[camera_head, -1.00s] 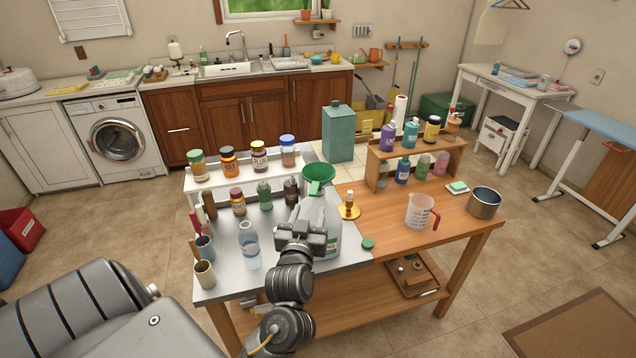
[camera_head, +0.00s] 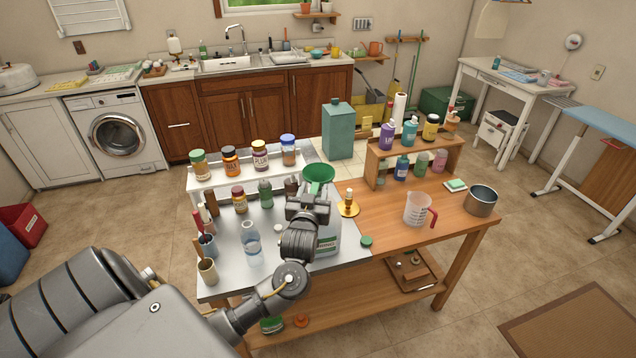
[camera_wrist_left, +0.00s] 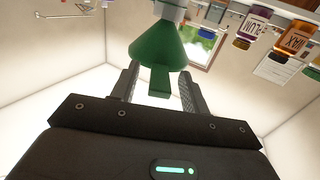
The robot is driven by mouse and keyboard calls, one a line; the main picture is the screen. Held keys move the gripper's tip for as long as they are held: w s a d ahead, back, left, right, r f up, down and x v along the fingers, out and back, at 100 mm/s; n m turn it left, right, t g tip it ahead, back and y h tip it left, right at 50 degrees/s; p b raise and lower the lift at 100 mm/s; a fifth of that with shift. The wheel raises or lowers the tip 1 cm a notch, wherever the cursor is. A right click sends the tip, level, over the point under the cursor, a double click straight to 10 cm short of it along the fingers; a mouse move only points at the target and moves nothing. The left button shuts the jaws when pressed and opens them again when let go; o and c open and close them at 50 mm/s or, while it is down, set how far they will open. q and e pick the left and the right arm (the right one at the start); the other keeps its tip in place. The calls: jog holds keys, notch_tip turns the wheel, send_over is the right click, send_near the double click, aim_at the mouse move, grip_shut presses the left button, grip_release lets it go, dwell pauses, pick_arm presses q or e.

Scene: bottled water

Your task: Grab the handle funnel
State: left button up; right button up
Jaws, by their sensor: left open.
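The green funnel (camera_head: 319,173) stands at the top of a translucent jug (camera_head: 330,238) on the workbench, its lower part hidden behind my arm in the head view. My left gripper (camera_head: 311,193) is just in front of the funnel. In the left wrist view, the funnel (camera_wrist_left: 158,45) appears upside down, with its flat handle tab (camera_wrist_left: 159,82) between the fingers of the left gripper (camera_wrist_left: 158,85). The jaws are open, with a gap on both sides of the tab. My right gripper is not in view.
A clear bottle (camera_head: 251,243) and several small jars stand left of my arm on the metal top. A measuring jug (camera_head: 417,209) and a pot (camera_head: 481,201) are farther right.

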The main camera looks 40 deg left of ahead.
pick_arm(q)
jog(key=shift+w+a, duration=0.25)
jog(key=shift+w, duration=0.2)
jog(key=shift+d, duration=0.1)
grip_shut()
